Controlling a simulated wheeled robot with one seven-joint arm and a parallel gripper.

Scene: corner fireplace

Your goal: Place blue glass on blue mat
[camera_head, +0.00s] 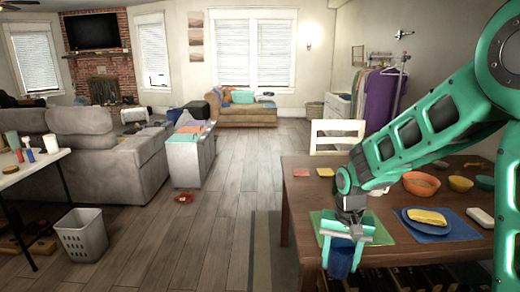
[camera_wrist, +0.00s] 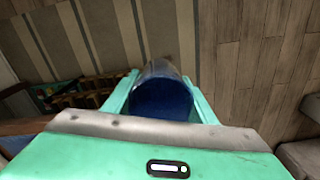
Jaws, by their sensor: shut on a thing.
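My gripper (camera_head: 343,243) is shut on the blue glass (camera_head: 341,259), which hangs below the jaws at the near left edge of the wooden table. In the wrist view the blue glass (camera_wrist: 162,95) sits between the two green fingers. The blue mat (camera_head: 449,235) lies on the table to the right of my gripper. A blue plate (camera_head: 412,222) with a yellow item (camera_head: 427,216) on it covers much of the mat. Where the glass's lower end stands relative to the table edge is hard to tell.
A green mat (camera_head: 318,219) lies on the table (camera_head: 300,205) behind my gripper. Orange and yellow bowls (camera_head: 421,184) and a white item (camera_head: 481,217) stand nearby. A white chair (camera_head: 337,135) is behind the table. Floor left of the table is open.

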